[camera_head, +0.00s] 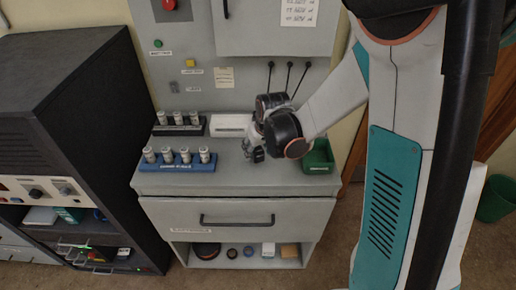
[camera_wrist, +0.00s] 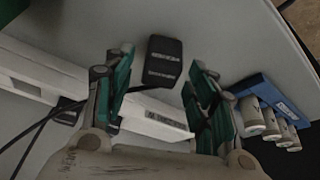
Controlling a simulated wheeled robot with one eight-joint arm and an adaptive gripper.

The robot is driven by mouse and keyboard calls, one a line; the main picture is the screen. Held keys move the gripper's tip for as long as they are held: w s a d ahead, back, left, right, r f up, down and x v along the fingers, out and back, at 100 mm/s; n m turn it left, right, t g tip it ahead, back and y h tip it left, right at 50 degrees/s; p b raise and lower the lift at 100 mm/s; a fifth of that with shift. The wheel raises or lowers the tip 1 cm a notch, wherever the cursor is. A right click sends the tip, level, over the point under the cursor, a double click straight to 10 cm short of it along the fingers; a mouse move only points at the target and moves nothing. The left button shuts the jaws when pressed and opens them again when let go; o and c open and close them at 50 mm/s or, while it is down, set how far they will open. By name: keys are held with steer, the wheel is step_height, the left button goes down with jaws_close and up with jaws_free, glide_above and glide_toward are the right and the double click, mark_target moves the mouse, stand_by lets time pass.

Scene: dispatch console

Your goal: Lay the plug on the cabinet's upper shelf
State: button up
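A black plug-like block with a white printed label (camera_wrist: 164,61) lies on the grey counter in the wrist view. My gripper (camera_wrist: 160,65) is open, its green-padded fingers on either side of this block in the picture, with no clear contact. In the head view my gripper (camera_head: 255,152) is low over the counter, and a dark block shows by its fingertips. A second dark block with black cables (camera_wrist: 69,111) sits at left in the wrist view. A black cabinet (camera_head: 75,70) with open lower shelves stands at left in the head view; which is its upper shelf is unclear.
A blue holder (camera_head: 178,166) and a dark rack (camera_head: 180,130) carry cylinders. A green bin (camera_head: 318,158) and a white labelled block (camera_head: 230,125) flank my gripper. Black cables (camera_head: 289,75) hang from the panel. The counter's front middle is clear.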

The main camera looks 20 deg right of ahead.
steer(key=shift+s+r, duration=0.1)
steer(key=shift+r, duration=0.35)
steer(key=p+v, duration=0.4)
steer(key=v, duration=0.8)
steer(key=s+r+t, duration=0.1)
steer(key=s+r, duration=0.2)
steer(key=s, duration=0.3)
steer(key=s+r, duration=0.3)
steer(key=s, duration=0.3)
steer(key=s+r+m+t, duration=0.1)
steer(key=s+r, duration=0.2)
steer(key=s, duration=0.3)
steer(key=shift+a+t, duration=0.3)
